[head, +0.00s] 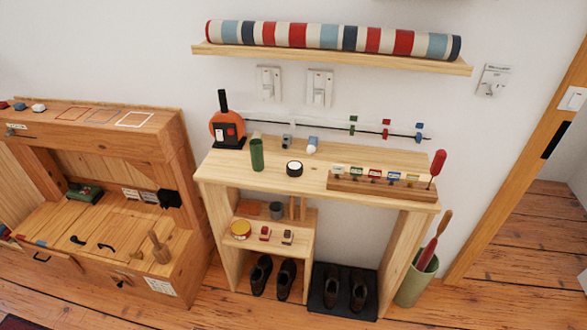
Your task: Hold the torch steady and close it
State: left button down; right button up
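A dark green cylinder (257,154), which looks like the torch body, stands upright on the small wooden table, left of the middle. A short round black piece with a white top (294,168), possibly the torch's head or cap, lies to its right, apart from it. The cylinder's upper end looks open, but its inside is too small to make out. Neither of my grippers shows in the head view.
The wooden table (318,184) also bears an orange round item with a black stand (227,124), small blue-and-white pieces, and a rack of coloured tags (378,186) with a red-handled tool (437,165). A striped roll (333,38) lies on the shelf above. Shoes stand below.

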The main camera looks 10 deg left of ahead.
aim_at(256, 152)
jog(key=l+u, duration=0.1)
jog(key=u, duration=0.25)
jog(key=i+l+u, duration=0.1)
jog(key=u, duration=0.25)
jog(key=l+u, duration=0.2)
jog(key=u, duration=0.15)
jog(key=l+u, duration=0.15)
jog(key=l, duration=0.45)
jog(key=l+u, duration=0.15)
jog(key=l, duration=0.4)
jog(key=k+l+u, duration=0.1)
jog(key=l, duration=0.5)
jog(key=l+u, duration=0.15)
jog(key=l, duration=0.4)
jog(key=k+l+u, duration=0.15)
jog(key=l, duration=0.4)
